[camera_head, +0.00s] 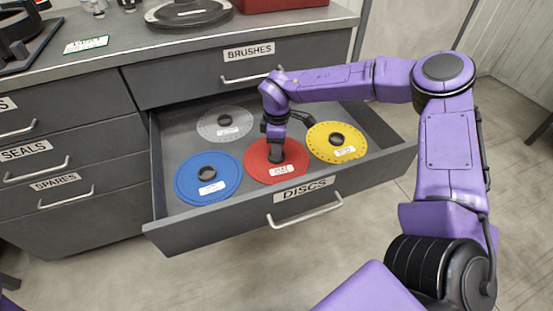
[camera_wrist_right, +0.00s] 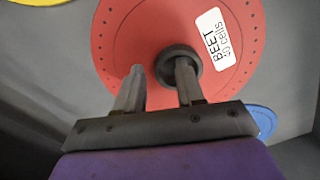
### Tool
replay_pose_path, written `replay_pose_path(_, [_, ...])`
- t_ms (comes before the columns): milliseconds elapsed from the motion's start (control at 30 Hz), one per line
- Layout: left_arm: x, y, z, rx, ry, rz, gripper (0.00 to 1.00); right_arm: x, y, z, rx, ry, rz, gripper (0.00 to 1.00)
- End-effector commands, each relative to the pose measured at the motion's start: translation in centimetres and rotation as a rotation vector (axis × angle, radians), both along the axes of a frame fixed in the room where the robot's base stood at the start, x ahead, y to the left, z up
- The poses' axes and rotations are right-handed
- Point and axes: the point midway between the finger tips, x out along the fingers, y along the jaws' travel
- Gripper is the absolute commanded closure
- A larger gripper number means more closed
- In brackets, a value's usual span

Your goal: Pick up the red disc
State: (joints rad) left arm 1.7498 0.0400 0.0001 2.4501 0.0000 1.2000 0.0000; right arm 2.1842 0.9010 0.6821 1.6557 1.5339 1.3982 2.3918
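The red disc (camera_head: 262,172) lies flat in the open drawer, with a dark central hub and a white label. In the right wrist view the red disc (camera_wrist_right: 150,40) fills the upper middle, its label reading BEET. My right gripper (camera_head: 276,154) points down over the disc's middle. In the wrist view its two fingers (camera_wrist_right: 160,68) are apart; the right one overlaps the hub (camera_wrist_right: 178,52), the left one is over the red surface with a gap to the hub. I cannot tell whether a finger touches the disc. My left gripper is not in view.
The drawer labelled DISCS (camera_head: 236,222) also holds a blue disc (camera_head: 190,188), a yellow disc (camera_head: 322,146) and a grey disc (camera_head: 212,121). The closed BRUSHES drawer (camera_head: 195,79) is behind and above. The countertop holds a red box (camera_head: 282,4) and a dark round part (camera_head: 187,14).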

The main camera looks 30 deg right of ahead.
Motion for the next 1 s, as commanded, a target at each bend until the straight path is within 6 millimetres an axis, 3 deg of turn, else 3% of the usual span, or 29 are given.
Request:
replay_pose_path(133, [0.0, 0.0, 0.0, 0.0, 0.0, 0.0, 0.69, 0.0, 0.0, 0.0, 0.0, 0.0, 0.001, 0.62])
replay_pose_path(267, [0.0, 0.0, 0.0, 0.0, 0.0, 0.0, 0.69, 0.0, 0.0, 0.1, -0.001, -0.001, 0.001, 1.0])
replay_pose_path(633, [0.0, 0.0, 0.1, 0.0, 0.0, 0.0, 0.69, 0.1, 0.0, 0.6, 0.0, -0.003, 0.001, 1.0])
replay_pose_path(1000, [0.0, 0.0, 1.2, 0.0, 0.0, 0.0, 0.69, 0.1, 0.0, 8.6, -0.001, -0.004, 0.0, 1.0])
